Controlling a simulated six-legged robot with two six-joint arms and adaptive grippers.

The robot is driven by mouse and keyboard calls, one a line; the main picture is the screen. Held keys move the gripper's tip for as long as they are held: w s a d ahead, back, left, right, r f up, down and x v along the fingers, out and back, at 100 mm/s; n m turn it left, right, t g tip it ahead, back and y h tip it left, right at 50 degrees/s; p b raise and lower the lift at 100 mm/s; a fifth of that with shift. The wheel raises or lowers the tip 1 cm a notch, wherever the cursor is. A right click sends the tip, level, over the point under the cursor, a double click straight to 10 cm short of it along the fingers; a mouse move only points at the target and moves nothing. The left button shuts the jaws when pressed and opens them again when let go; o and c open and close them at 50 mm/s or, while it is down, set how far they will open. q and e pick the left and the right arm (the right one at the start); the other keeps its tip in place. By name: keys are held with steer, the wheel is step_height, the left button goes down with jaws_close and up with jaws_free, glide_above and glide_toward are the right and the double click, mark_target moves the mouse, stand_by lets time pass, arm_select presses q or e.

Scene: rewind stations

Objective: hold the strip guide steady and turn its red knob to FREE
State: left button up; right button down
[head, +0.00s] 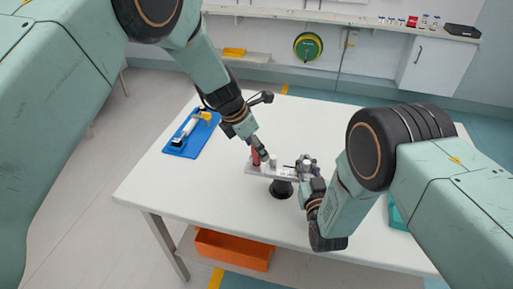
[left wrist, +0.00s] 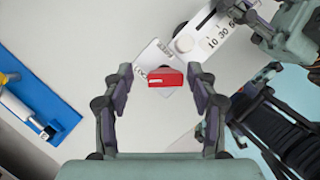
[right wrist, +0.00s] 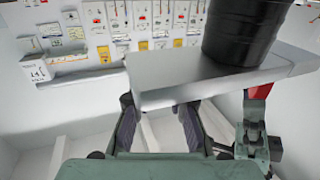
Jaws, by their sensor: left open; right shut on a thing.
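The strip guide (head: 262,171) is a pale metal bar on a black post (head: 281,189), near the middle of the white table. Its red knob (head: 256,158) stands at the bar's left end. In the left wrist view the knob (left wrist: 166,78) lies between the two fingers of my left gripper (left wrist: 160,88), which is open with a gap on both sides. A small label plate (left wrist: 152,58) lies beneath the knob; its words are too small to read surely. My right gripper (head: 307,172) is shut on the guide's right end. The bar (right wrist: 195,80) crosses its fingers in the right wrist view.
A blue tray (head: 180,150) with a white roller lies at the table's left. A teal item (head: 397,214) is partly hidden behind my right arm. An orange bin (head: 233,249) sits on the shelf below. The far part of the table is clear.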

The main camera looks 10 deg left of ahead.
arm_select(q)
steer(key=shift+w+d+f, duration=0.15)
steer(key=shift+d+f, duration=0.05)
steer(key=shift+f, duration=0.35)
steer(key=c, duration=1.2)
